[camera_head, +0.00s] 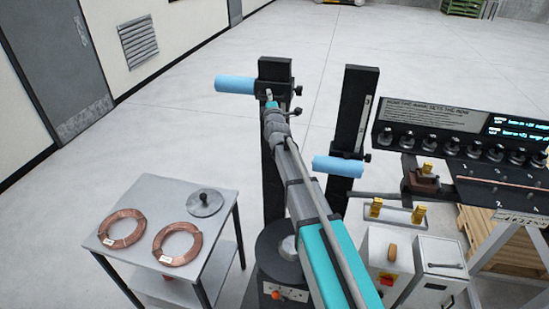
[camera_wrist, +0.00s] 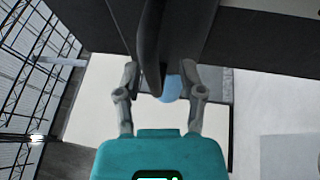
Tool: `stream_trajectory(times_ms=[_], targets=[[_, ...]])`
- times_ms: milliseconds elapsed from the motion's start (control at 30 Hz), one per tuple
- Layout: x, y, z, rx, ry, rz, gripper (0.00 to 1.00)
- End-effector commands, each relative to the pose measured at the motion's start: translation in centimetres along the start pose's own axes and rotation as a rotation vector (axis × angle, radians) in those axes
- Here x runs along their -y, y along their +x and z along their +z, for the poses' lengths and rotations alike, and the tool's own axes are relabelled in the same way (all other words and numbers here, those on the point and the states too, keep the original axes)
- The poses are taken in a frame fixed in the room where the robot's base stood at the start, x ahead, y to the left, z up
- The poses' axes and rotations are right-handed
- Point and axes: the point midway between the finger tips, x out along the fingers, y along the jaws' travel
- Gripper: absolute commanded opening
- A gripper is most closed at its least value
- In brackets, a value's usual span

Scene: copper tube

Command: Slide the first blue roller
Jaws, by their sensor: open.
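One blue roller (camera_head: 234,85) sticks out to the left from the top of a dark upright post (camera_head: 275,68). A second blue roller (camera_head: 338,166) sits lower on another dark post (camera_head: 358,105) to the right. My gripper (camera_head: 269,98) is at the left post, just below its top; arm parts partly hide it in the head view. In the wrist view my gripper (camera_wrist: 160,72) is open, its fingers on either side of a dark bar (camera_wrist: 150,50). A blue rounded surface (camera_wrist: 172,90) shows behind the bar; I cannot tell which roller it is, or whether the fingers touch anything.
A grey table (camera_head: 213,235) at the left holds two copper coils (camera_head: 122,229) and a round grey lid (camera_head: 205,202). A dark panel (camera_head: 435,115) with several knobs and a copper tube (camera_head: 498,175) stand at the right. Open floor (camera_head: 180,130) lies left of the posts.

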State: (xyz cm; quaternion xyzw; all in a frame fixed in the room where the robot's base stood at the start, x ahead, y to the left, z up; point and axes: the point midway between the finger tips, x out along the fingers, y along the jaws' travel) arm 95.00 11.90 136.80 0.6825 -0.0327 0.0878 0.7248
Motion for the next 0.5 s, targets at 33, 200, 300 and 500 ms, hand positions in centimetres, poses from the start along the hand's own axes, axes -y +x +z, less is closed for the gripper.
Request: stream_trajectory(times_ms=[33,200,300,500], targets=[[0.5,-0.1,0.0,0.0,0.0,0.0,0.51],[1.6,-0.3,-0.1,0.0,0.0,0.0,0.51],[2.5,-0.4,-0.2,0.0,0.0,-0.001,0.51],[4.1,-0.7,-0.3,0.0,0.0,-0.001,0.51]])
